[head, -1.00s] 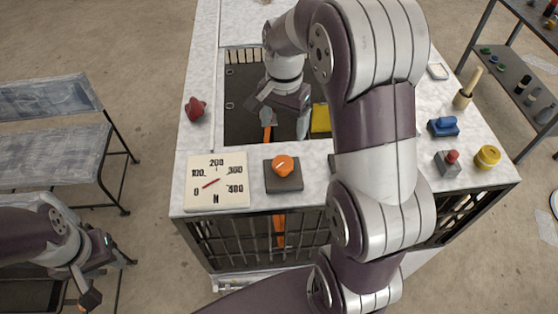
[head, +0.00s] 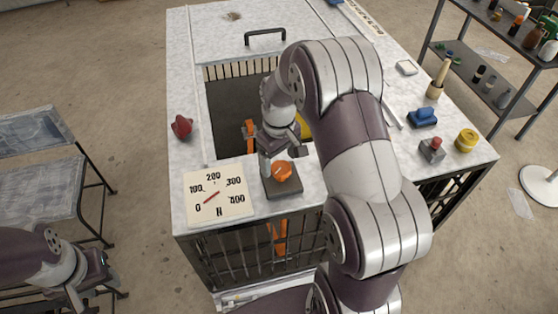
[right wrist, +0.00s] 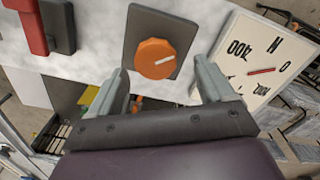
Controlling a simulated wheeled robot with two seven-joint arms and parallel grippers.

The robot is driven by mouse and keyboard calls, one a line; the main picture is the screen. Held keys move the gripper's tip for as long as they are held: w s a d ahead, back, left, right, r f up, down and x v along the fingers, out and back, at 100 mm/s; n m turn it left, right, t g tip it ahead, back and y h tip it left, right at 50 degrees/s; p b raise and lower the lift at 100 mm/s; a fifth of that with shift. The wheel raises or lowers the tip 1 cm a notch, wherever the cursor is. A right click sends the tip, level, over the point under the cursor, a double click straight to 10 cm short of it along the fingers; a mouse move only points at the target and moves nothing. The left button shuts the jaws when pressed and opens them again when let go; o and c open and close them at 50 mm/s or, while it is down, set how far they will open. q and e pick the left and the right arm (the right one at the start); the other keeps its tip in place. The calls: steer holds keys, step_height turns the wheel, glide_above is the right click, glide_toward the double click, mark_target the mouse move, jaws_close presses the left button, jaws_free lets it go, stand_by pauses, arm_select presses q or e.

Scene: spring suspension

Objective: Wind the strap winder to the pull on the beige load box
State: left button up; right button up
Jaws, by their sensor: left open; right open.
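The strap winder is an orange knob (head: 282,171) with a white line, on a dark square base (head: 284,188) at the bench's front edge. The beige load box (head: 217,209) lies left of it, its dial marked 0 to 400 N. Its red needle (head: 212,197) lies slantwise between the 0 and 300 sides; I cannot tell which end is the tip. My right gripper (head: 282,157) is open just above the knob. In the right wrist view the knob (right wrist: 156,58) shows just beyond and between the open fingers (right wrist: 162,82). My left gripper (head: 97,285) is open, away at lower left.
An orange strap (head: 278,234) hangs behind the front bars. The well (head: 228,105) holds a yellow block (head: 304,126). A red object (head: 181,127) sits at left; a blue item (head: 422,117), a red-button box (head: 432,150) and a yellow round thing (head: 467,140) sit at right.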

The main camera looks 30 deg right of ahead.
mark_target(281, 172)
steer(key=shift+d+f, duration=0.2)
steer(key=shift+f, duration=0.3)
steer(key=shift+d+f, duration=0.15)
steer(key=shift+f, duration=0.3)
steer(key=shift+d+f, duration=0.2)
steer(key=shift+f, duration=0.1)
arm_select(q)
steer(key=shift+s+d+r, duration=0.1)
steer(key=shift+d+r, duration=0.35)
steer(key=shift+r, duration=0.15)
arm_select(e)
steer(key=shift+a, duration=0.1)
steer(key=shift+a, duration=0.15)
steer(key=c, duration=0.3)
steer(key=shift+r, duration=0.1)
steer(key=c, duration=0.5)
steer(key=shift+c, duration=1.2)
arm_select(q)
steer(key=shift+a, duration=0.1)
steer(key=shift+f, duration=0.1)
